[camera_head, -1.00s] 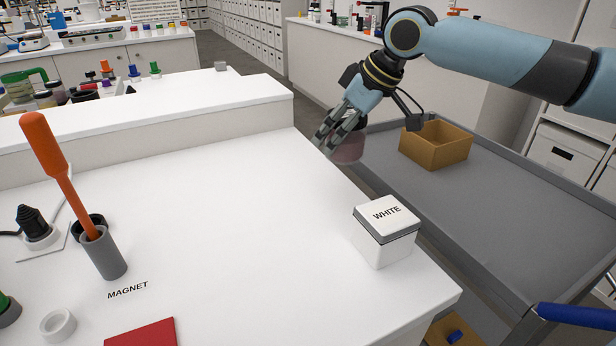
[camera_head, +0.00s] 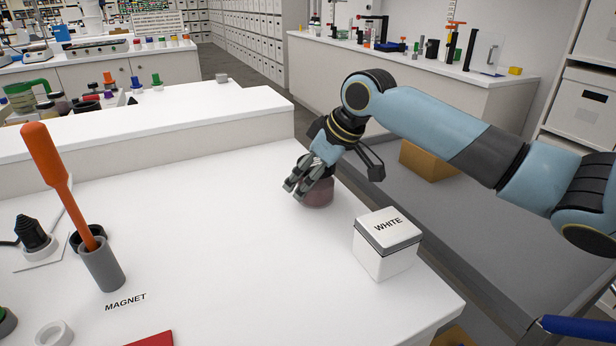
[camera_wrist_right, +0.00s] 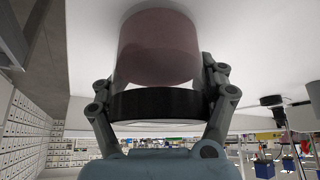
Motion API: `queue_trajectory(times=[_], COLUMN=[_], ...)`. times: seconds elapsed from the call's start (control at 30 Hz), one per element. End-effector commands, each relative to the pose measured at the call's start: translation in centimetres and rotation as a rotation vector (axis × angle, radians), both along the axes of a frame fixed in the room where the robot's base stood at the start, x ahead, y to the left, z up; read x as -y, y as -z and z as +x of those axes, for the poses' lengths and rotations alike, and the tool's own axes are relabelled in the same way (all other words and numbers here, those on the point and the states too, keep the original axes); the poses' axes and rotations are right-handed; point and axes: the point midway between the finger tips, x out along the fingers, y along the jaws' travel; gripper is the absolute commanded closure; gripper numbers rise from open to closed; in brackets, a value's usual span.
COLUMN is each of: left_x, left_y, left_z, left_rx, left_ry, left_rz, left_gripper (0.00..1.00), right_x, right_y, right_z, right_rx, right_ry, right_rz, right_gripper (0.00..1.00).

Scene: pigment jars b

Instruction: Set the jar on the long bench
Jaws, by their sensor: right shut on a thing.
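The jar (camera_head: 319,194) is dull pinkish-brown; in the right wrist view the jar body (camera_wrist_right: 158,48) carries a black lid (camera_wrist_right: 158,105). My right gripper (camera_head: 298,190) is shut on the jar, with a finger on each side of its lid end. It holds the jar upright over the far right part of the white bench top (camera_head: 220,215), close to the right edge. The jar's base is very near the surface; I cannot tell whether it touches. The fingers partly hide the jar in the head view. My left gripper is not in view.
A white box labelled WHITE (camera_head: 387,243) stands nearby at the bench's right edge. A raised white ledge (camera_head: 150,127) runs along the back. A grey cup (camera_head: 102,268) with an orange-handled tool is at left.

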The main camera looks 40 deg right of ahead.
Motion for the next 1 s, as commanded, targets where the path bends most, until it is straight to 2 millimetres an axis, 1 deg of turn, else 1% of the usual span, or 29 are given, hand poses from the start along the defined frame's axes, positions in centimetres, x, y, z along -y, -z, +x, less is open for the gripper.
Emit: queue_trajectory(times=[0.07, 0.1, 0.3, 0.57, 0.67, 0.77, 1.0], left_x=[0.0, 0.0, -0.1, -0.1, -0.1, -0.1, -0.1], left_y=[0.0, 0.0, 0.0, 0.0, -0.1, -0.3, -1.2], left_z=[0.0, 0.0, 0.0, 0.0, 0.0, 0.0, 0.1], left_rx=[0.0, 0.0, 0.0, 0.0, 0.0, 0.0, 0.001], left_ry=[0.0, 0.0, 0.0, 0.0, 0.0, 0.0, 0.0], left_rz=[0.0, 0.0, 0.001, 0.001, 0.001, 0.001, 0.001], left_gripper=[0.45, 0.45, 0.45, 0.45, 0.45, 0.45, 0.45], right_x=[0.0, 0.0, 0.0, 0.0, 0.1, 0.4, 1.3], right_y=[0.2, 0.2, 0.2, 0.1, -0.4, -1.8, -6.6], right_z=[0.0, 0.0, 0.0, 0.0, -0.2, -0.9, -3.6], right_rx=[0.0, 0.0, 0.0, 0.0, 0.0, 0.002, -0.001], right_ry=[0.0, 0.001, 0.001, 0.0, 0.0, -0.001, -0.002], right_rz=[0.0, 0.0, 0.0, 0.0, -0.001, -0.005, -0.01], right_gripper=[0.66, 0.25, 0.0, 0.0, 0.0, 0.0, 0.0])
